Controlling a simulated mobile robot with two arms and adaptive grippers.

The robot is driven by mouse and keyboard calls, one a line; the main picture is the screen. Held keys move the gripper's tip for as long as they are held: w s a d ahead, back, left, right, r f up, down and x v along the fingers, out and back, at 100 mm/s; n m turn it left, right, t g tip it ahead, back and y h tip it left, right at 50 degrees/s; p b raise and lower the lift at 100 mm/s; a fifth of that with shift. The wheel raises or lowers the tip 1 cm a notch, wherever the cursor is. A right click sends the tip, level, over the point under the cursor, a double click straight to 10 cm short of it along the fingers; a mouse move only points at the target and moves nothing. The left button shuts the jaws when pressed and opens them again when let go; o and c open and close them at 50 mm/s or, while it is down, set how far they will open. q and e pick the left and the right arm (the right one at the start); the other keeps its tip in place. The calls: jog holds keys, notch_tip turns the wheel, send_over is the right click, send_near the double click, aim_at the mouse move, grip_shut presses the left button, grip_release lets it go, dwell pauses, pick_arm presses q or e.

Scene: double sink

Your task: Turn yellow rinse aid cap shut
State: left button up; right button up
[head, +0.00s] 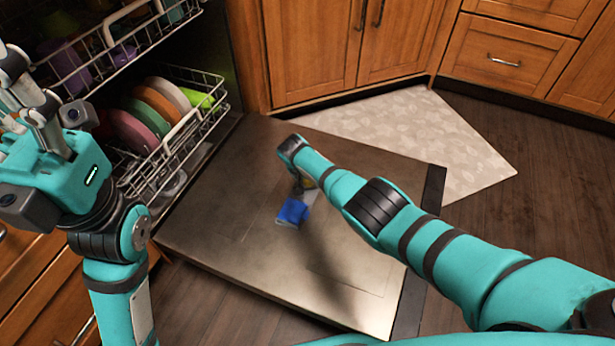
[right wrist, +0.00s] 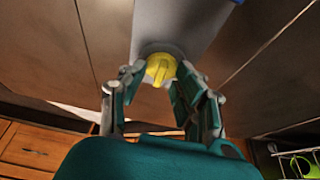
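The yellow rinse aid cap (right wrist: 160,68) is round with a raised ridge and sits on a grey dispenser panel (right wrist: 185,22), seen in the right wrist view. My right gripper (right wrist: 160,78) has its two fingers spread on either side of the cap, with the tips close to its edges. I cannot tell whether they touch it. In the head view my right wrist hides most of the gripper and the cap. A blue dispenser part (head: 292,212) shows just below. My left gripper (head: 38,105) is raised at the far left, away from the cap; its finger opening is unclear.
The dishwasher door (head: 225,215) lies open and flat under my right arm. A rack (head: 180,140) with colored plates stands at its left. A pale mat (head: 420,135) lies on the floor before wooden cabinets (head: 340,50). Much of the door's surface is clear.

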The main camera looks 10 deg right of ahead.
jog(key=shift+a+r, duration=0.1)
jog(key=shift+s+a+r, duration=0.2)
jog(key=shift+r, duration=0.45)
jog(key=v, duration=1)
jog(key=shift+s+r, duration=0.15)
